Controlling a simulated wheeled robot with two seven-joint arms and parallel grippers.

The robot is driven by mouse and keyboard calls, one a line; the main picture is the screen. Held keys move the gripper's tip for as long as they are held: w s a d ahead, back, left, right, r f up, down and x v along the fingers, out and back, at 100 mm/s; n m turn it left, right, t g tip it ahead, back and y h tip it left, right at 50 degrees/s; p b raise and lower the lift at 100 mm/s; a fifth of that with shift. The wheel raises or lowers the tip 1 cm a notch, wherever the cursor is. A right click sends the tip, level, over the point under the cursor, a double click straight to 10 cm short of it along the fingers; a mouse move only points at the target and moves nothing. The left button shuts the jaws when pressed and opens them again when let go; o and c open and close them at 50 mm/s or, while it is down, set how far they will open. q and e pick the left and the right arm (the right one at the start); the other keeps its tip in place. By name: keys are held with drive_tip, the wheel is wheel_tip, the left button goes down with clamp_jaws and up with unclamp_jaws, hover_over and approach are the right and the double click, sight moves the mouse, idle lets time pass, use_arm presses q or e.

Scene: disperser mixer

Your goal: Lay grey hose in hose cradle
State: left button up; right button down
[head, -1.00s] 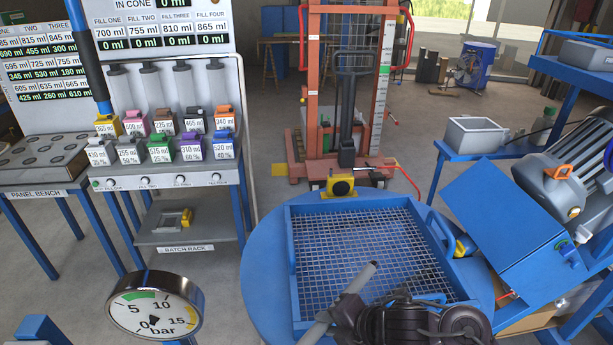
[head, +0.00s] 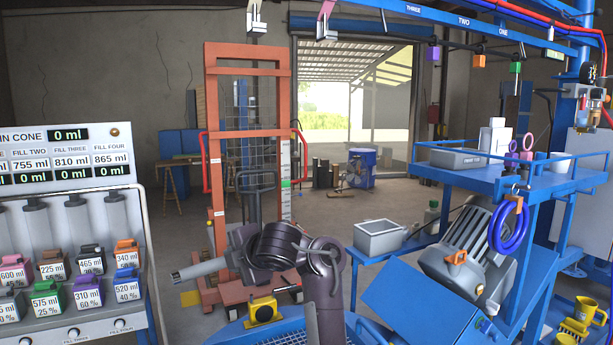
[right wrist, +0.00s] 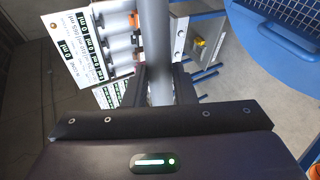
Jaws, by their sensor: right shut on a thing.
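My right gripper (head: 236,258) is at the middle of the head view, with its arm rising from the bottom. It is shut on a thick grey rod-like piece, which I take as the grey hose (head: 198,269). The piece is held in the air, pointing left and nearly level. In the right wrist view the grey hose (right wrist: 157,45) runs between the two fingers and out beyond them. Its other end is hidden behind the gripper. I cannot pick out the hose cradle with certainty. My left gripper is not in view.
A blue mesh-topped table (head: 285,335) with a yellow-and-black device (head: 263,311) lies below the gripper. An orange lift frame (head: 216,130) stands behind. The filling panel (head: 70,225) is at left. At right are a blue bench, a motor and a hanging blue hose loop (head: 507,228).

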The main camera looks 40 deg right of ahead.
drive_tip(key=s+d+r+m+t+h, duration=0.1)
drive_tip(key=d+r+h, duration=0.15)
drive_tip(key=r, duration=1.25)
drive_tip(key=s+d+r+m+t+h, duration=0.1)
drive_tip(key=d+r+m, duration=0.15)
drive_tip(key=r, duration=1.15)
drive_tip(key=s+d+r, duration=0.1)
drive_tip(key=s+r, duration=0.5)
drive_tip(key=r, duration=0.4)
drive_tip(key=s+d+r+t+h+p, duration=0.1)
drive_tip(key=s+r, duration=0.6)
drive_tip(key=r, duration=0.4)
drive_tip(key=shift+s+r+p, duration=0.2)
drive_tip(key=shift+r+p, duration=0.05)
drive_tip(key=shift+p, duration=0.05)
drive_tip(key=shift+d, duration=0.1)
